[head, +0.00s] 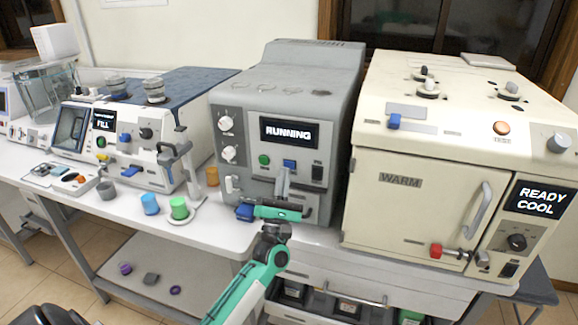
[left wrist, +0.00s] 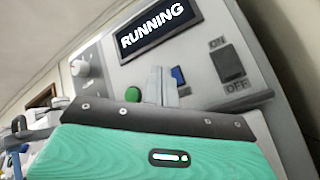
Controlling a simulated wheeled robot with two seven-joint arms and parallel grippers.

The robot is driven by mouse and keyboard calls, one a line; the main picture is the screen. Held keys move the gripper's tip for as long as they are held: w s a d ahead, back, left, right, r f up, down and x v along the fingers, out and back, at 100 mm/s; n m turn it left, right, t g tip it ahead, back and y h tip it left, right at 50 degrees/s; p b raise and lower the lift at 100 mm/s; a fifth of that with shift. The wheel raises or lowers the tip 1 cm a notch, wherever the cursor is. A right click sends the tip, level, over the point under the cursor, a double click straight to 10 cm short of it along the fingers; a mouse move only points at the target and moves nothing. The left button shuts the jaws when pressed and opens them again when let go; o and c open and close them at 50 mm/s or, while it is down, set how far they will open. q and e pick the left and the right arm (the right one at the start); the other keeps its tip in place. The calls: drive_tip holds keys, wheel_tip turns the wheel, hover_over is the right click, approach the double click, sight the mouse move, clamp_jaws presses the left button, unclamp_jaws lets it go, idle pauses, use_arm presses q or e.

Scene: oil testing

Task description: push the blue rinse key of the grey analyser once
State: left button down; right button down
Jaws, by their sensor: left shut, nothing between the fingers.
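The grey analyser (head: 283,95) stands in the middle of the bench, and its screen (head: 289,132) reads RUNNING. A blue key (head: 289,163) sits below the screen, right of a green button (head: 264,160). In the left wrist view the blue key (left wrist: 178,76) is partly hidden behind my fingers. My left gripper (head: 284,172) is shut and empty, with its fingertips just in front of and below the blue key. In the left wrist view my left gripper (left wrist: 160,74) points between the green button and the blue key. I cannot tell whether it touches the panel. My right gripper is not in view.
A cream oven (head: 430,150) stands close on the right, its display reading READY COOL. A white analyser (head: 140,125) is on the left. Blue (head: 150,204) and green (head: 179,208) cups stand near the bench's front edge. A black ON/OFF switch (left wrist: 228,66) is right of the key.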

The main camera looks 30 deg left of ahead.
use_arm(q)
drive_tip(key=shift+s+d+p, duration=0.1)
drive_tip(key=shift+s+d, duration=0.1)
drive_tip(key=shift+s, duration=0.6)
drive_tip(key=shift+s+d+p, duration=0.1)
drive_tip(key=shift+s+d, duration=0.05)
drive_tip(key=shift+s, duration=0.6)
drive_tip(key=shift+s+d+p, duration=0.1)
drive_tip(key=shift+s+d, duration=0.1)
drive_tip(key=shift+s, duration=0.6)
